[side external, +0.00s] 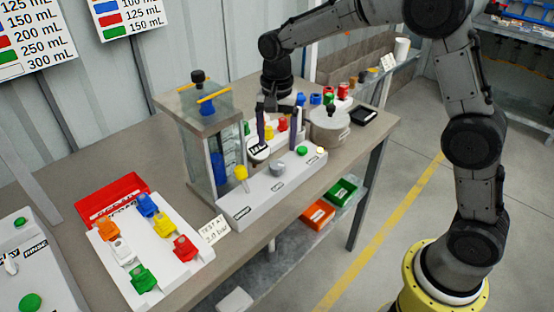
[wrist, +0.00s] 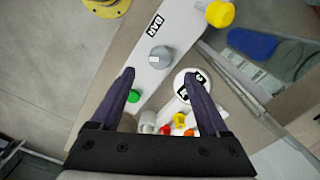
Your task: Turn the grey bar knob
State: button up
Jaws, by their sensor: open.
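The grey bar knob (side external: 277,169) is a round grey dial on the sloped top of a long white panel (side external: 262,194). In the wrist view the knob (wrist: 160,57) has a pale mark on it and sits beside a label reading BAR. My gripper (side external: 275,146) points down above the panel, close to the knob. In the wrist view the two dark fingers of my gripper (wrist: 159,75) are spread wide and empty. The knob shows just beyond the line between the fingertips, and no contact is visible.
A yellow knob (side external: 241,172) and a green button (side external: 301,151) flank the grey knob. A round gauge (side external: 258,149) stands close behind. A tall clear tank (side external: 206,150) is at the left, and a metal pot (side external: 328,128) at the right. Coloured valves (side external: 151,207) sit front left.

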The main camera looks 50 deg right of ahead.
aim_at(277, 164)
notch_tip(277, 164, down, 7)
jog(key=shift+r, duration=0.1)
dwell(0.3)
grip_shut()
